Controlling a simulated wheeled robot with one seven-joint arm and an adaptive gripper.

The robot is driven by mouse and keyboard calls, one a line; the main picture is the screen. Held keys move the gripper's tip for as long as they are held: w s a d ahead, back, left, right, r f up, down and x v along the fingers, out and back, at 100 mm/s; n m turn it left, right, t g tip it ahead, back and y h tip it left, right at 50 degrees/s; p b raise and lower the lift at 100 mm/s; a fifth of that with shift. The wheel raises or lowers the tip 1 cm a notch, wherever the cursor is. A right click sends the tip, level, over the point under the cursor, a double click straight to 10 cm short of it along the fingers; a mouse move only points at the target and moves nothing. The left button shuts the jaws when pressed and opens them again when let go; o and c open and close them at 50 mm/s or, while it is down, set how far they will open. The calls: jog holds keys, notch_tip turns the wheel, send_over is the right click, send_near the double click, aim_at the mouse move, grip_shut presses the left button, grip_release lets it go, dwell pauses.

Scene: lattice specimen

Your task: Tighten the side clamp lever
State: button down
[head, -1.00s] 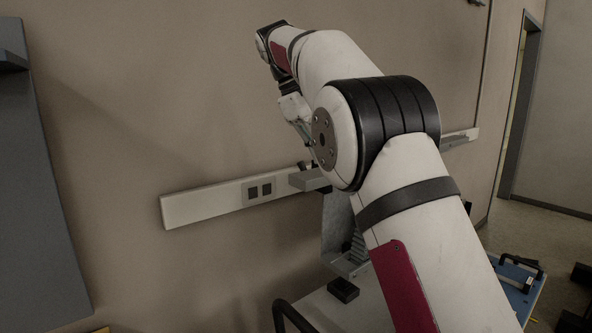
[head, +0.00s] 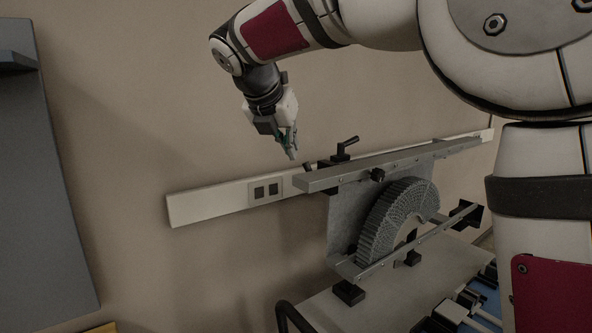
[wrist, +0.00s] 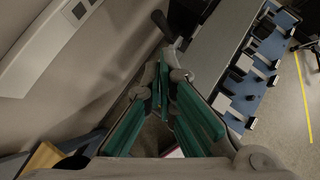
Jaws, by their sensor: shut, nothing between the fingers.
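A grey metal fixture holds a grey arched lattice specimen (head: 392,218) under its top bar (head: 400,162) in the head view. A black lever (head: 346,147) stands on the back of the top bar. A smaller black lever-like part (head: 309,168) sits at the bar's left end. I cannot tell for sure which one is the side clamp lever. My gripper (head: 291,153) points down just above and left of the bar's left end, shut and empty. In the wrist view my gripper (wrist: 168,70) shows teal finger pads, and a dark rounded handle (wrist: 160,20) shows beyond the fingertips.
The fixture stands on a light table (head: 385,297) close to the wall. A wall rail with sockets (head: 225,203) runs behind it. A blue mat with several dark and white parts (wrist: 262,62) lies beside the fixture. A grey panel (head: 40,200) is at the far left.

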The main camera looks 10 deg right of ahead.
jog(key=p+x, duration=0.1)
jog(key=x, duration=0.9)
jog(key=shift+a, duration=0.1)
jog(key=shift+w+a+n+g+h, duration=0.3)
jog(key=shift+w+n+g, duration=0.3)
jog(key=shift+g, duration=0.4)
dwell(0.3)
jog(key=w+f+b, duration=0.1)
jog(key=w+a+f+b, duration=0.1)
jog(key=w, duration=0.1)
jog(key=shift+w+a+f, duration=0.15)
jog(key=shift+w+f, duration=0.05)
jog(key=shift+f, duration=0.05)
dwell(0.8)
jog(key=shift+w+a+f, duration=0.1)
jog(key=shift+w+f, duration=0.05)
jog(key=shift+f, duration=0.15)
dwell(0.7)
dwell(0.4)
